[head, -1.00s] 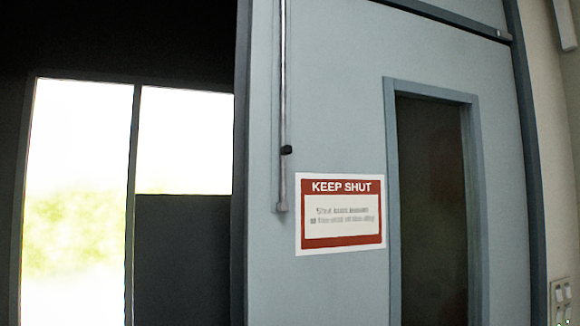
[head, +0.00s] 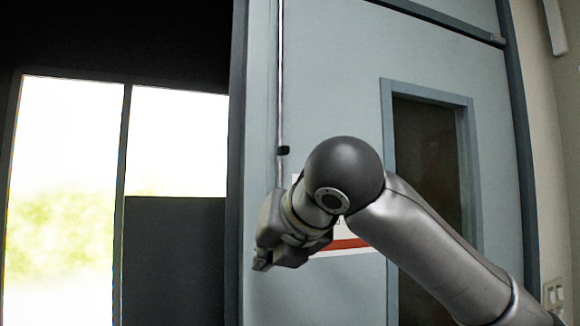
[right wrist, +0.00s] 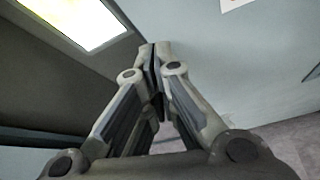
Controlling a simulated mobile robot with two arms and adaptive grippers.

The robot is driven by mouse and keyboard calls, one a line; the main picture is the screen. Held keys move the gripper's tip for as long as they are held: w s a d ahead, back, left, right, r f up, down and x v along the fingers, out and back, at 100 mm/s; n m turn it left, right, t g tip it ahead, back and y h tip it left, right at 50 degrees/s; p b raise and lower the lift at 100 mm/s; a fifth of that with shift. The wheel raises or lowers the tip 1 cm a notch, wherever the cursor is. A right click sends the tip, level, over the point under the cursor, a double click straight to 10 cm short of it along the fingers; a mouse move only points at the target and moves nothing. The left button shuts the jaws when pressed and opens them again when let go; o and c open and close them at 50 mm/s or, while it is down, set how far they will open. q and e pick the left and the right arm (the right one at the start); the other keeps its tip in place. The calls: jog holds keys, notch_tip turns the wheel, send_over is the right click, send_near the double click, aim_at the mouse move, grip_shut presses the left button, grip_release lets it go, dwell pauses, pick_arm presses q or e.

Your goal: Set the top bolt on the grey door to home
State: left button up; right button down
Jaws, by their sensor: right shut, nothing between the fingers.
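The grey door (head: 330,80) fills the middle of the head view. Its top bolt is a thin upright rod (head: 281,80) near the door's left edge, with a small black knob (head: 284,151) low on it. My right gripper (head: 262,262) is below the knob, in front of the door near its left edge, and covers the rod's lower end. The right wrist view shows its fingers (right wrist: 156,55) together and empty, with the pale door (right wrist: 230,60) to their right. I cannot tell whether the fingertips touch the door. My left gripper is out of view.
A red and white sign (head: 350,244) on the door is mostly hidden behind my right arm. A dark window (head: 425,140) is set in the door. Bright glass panes (head: 65,180) and a dark panel (head: 172,260) lie to the left. A switch plate (head: 553,292) is on the right wall.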

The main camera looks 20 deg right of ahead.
jog(key=s+d+r+n, duration=0.1)
jog(key=s+d+r, duration=0.1)
jog(key=s+r, duration=0.2)
jog(key=s+d+r+n+t+h, duration=0.1)
jog(key=s+d+r, duration=0.2)
jog(key=r, duration=0.5)
jog(key=shift+s+r+t, duration=0.3)
jog(key=shift+s+r, duration=0.05)
jog(key=shift+s, duration=0.1)
jog(key=shift+w, duration=0.15)
jog(key=p, duration=0.4)
send_near(282, 176)
jog(key=x, duration=0.5)
jog(key=shift+w+f, duration=0.2)
jog(key=shift+f, duration=0.3)
jog(key=shift+s+a+r, duration=0.1)
jog(key=shift+s+r, duration=0.2)
jog(key=shift+r, duration=0.15)
jog(key=shift+w, duration=0.1)
jog(key=shift+w+f, duration=0.1)
jog(key=shift+w, duration=0.05)
jog(key=shift+p, duration=0.3)
